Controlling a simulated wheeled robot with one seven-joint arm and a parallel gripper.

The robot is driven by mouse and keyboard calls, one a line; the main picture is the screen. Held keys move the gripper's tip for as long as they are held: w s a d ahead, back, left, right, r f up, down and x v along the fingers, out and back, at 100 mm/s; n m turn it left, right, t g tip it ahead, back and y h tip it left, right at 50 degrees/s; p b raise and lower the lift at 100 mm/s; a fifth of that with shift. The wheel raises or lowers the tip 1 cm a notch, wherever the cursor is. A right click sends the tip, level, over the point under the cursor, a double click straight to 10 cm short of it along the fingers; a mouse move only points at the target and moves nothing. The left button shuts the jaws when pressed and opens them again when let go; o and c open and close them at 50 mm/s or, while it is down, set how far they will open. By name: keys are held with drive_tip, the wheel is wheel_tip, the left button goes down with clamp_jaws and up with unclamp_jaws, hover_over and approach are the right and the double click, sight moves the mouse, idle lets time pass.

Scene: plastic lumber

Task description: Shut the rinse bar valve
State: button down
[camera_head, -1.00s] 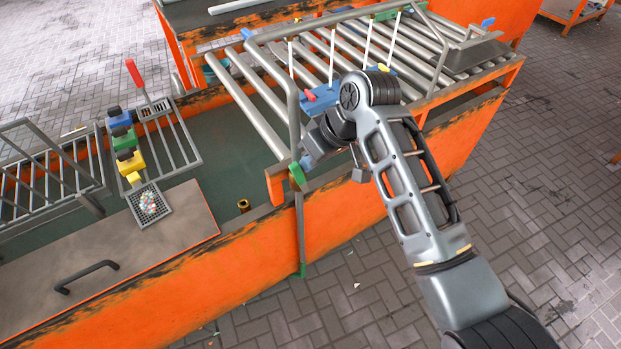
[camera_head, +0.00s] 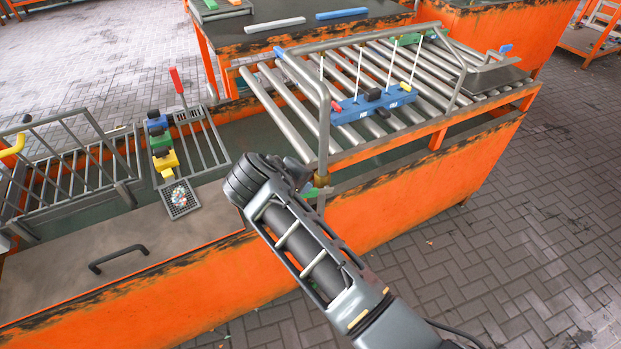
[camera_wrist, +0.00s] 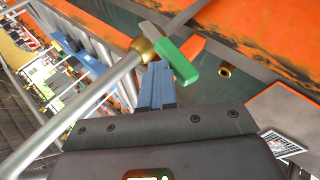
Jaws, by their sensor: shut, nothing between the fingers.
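The rinse bar valve has a brass body (camera_wrist: 146,49) and a green lever handle (camera_wrist: 180,62) on a grey pipe (camera_wrist: 75,112). In the wrist view the handle points across the pipe, down to the right.
The pipe rises at the corner of a roller rack (camera_head: 400,75). A brass fitting (camera_wrist: 226,71) shows nearby. A black-handled lid (camera_head: 95,255) and wire basket (camera_head: 70,170) are at left.

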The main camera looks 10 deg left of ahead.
drive_tip(key=shift+s+a+f+n+t+h+b, duration=0.2)
drive_tip(key=shift+a+f+t+h+b, duration=0.15)
drive_tip(key=shift+f+h+b, duration=0.2)
drive_tip(key=shift+s+a+f+n+t+h+b, duration=0.25)
drive_tip(key=shift+f+t+h+b, duration=0.15)
drive_tip(key=shift+f, duration=0.25)
drive_tip(key=shift+a+f, duration=0.1)
drive_tip(key=shift+f, duration=0.2)
drive_tip(key=shift+s+f+b, duration=0.1)
drive_tip(key=shift+f+b, duration=0.05)
drive_tip(key=shift+b, duration=0.2)
